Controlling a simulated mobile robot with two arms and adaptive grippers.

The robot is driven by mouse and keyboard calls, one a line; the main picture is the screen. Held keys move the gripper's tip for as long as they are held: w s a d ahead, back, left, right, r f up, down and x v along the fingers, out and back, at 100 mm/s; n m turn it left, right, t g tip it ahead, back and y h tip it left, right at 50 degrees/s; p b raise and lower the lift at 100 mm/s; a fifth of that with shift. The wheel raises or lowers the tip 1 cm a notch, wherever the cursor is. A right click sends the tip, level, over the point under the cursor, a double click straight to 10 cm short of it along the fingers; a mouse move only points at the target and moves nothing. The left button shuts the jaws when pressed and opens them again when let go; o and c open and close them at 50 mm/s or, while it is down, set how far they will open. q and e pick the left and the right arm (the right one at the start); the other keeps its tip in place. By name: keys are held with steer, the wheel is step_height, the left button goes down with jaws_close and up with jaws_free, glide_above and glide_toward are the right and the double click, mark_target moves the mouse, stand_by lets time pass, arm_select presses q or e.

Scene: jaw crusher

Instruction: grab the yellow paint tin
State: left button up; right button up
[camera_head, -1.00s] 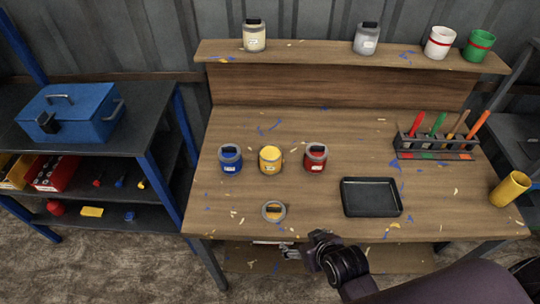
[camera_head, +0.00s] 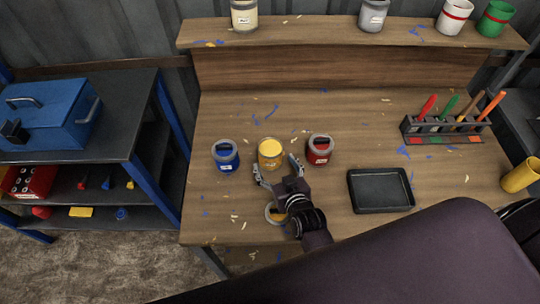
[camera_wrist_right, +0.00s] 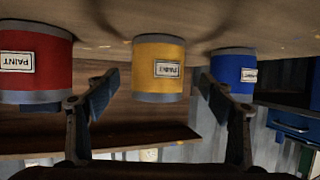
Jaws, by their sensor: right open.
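The yellow paint tin (camera_head: 271,153) stands upright on the wooden workbench (camera_head: 330,120), between a blue paint tin (camera_head: 226,157) on its left and a red paint tin (camera_head: 319,150) on its right. My right gripper (camera_head: 276,169) is open and empty just in front of the yellow tin, its fingers spread toward either side of it. In the right wrist view, which is upside down, the yellow tin (camera_wrist_right: 158,68) shows between the open fingers (camera_wrist_right: 157,95), with the red tin (camera_wrist_right: 35,62) and blue tin (camera_wrist_right: 233,70) beyond the fingers. My left gripper is not in view.
A round lid-like item (camera_head: 275,213) lies under my right wrist. A black tray (camera_head: 380,190), a tool rack (camera_head: 440,129) and a yellow cup (camera_head: 520,175) are to the right. A shelf (camera_head: 310,32) with several tins runs along the back. A blue toolbox (camera_head: 50,114) is left.

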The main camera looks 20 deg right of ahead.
mark_target(274, 162)
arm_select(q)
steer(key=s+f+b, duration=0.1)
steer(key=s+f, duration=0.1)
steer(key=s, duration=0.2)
arm_select(e)
steer(key=shift+x, duration=1)
steer(key=shift+b+x, duration=0.65)
steer(key=shift+x, duration=0.15)
steer(key=b+x, duration=0.2)
steer(key=shift+w+d+f, duration=0.1)
steer(key=shift+w+d, duration=0.05)
steer(key=shift+w, duration=0.1)
steer(key=shift+c, duration=2.7)
steer(key=c, duration=1)
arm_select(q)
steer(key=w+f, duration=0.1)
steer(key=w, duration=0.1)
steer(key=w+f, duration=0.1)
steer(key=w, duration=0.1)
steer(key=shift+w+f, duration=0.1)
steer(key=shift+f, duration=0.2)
arm_select(e)
steer(key=shift+w, duration=0.1)
steer(key=shift+c, duration=1)
